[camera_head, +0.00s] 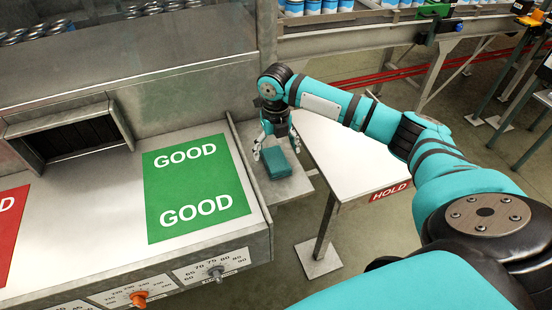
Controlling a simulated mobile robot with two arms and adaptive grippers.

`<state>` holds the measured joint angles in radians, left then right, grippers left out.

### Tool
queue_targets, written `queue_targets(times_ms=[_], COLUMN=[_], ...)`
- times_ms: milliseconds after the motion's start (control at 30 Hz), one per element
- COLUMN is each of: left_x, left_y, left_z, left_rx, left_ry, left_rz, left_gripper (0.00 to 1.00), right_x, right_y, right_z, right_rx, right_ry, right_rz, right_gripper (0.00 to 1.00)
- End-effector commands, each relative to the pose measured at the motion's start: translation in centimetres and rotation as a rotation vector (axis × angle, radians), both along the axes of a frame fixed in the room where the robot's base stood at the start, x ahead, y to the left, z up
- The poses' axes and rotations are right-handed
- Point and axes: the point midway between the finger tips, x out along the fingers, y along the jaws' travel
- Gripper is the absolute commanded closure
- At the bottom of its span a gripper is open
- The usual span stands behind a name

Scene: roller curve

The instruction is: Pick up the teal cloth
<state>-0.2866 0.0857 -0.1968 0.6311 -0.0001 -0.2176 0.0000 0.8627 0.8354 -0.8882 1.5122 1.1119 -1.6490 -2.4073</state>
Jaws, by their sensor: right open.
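The teal cloth (276,163) is a folded stack lying on a small grey shelf between the machine's counter and the white table. My right gripper (275,150) points down just above the cloth, its fingers apart around the cloth's far part. I cannot tell whether the fingers touch it. The right arm reaches in from the right, over the white table. My left gripper is not in view.
The metal counter with the green GOOD mat (193,190) is left of the cloth, with a raised metal edge between them. The white HOLD table (350,150) is on the right. A conveyor with cans (345,17) runs behind. Knobs line the counter's front.

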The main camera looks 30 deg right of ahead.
Motion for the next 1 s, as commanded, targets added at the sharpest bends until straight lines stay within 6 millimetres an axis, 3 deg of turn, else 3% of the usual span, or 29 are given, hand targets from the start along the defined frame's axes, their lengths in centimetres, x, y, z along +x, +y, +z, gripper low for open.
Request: queue_targets(times_ms=[100,233,500,933,1000], left_x=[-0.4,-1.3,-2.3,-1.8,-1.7], left_y=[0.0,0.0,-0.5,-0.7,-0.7], left_z=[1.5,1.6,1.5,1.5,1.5], left_rx=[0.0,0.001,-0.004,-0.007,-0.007], left_ry=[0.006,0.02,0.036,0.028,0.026], left_rz=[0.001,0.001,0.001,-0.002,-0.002], left_gripper=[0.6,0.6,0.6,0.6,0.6], right_x=[-0.1,0.0,0.0,0.0,0.0], right_y=[0.1,0.1,0.1,0.1,0.1], right_z=[-1.6,-3.2,-3.8,-3.7,-3.7], right_rx=[-0.001,-0.001,-0.001,-0.002,-0.002], right_ry=[0.006,0.002,0.0,0.0,0.0], right_rz=[0.0,0.001,0.001,0.001,0.001], right_gripper=[0.11,0.11,0.11,0.66,0.69])
